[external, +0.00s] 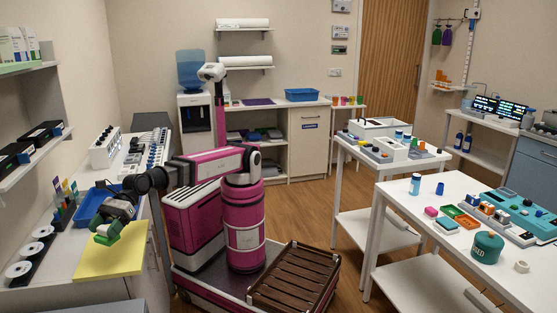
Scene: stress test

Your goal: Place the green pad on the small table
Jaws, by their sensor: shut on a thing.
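My gripper (112,222) is at the left counter, at the end of my arm. It points down and is shut on a small green object, which seems to be the green pad (107,236). The pad is partly hidden by the gripper, so its full shape is unclear. It is over or at the edge of the yellow sheet (105,262); I cannot tell whether it touches it. A small white table (352,151) stands right of centre with a white box and small items on top. Which table is meant is not clear from the picture.
A blue tray (88,205) lies beside my gripper on the left counter. A row of small bottles and holders (155,150) stands farther back. A larger white table (400,198) at the right carries bottles, coloured blocks and a teal case (520,213). Wooden floor is clear before the tables.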

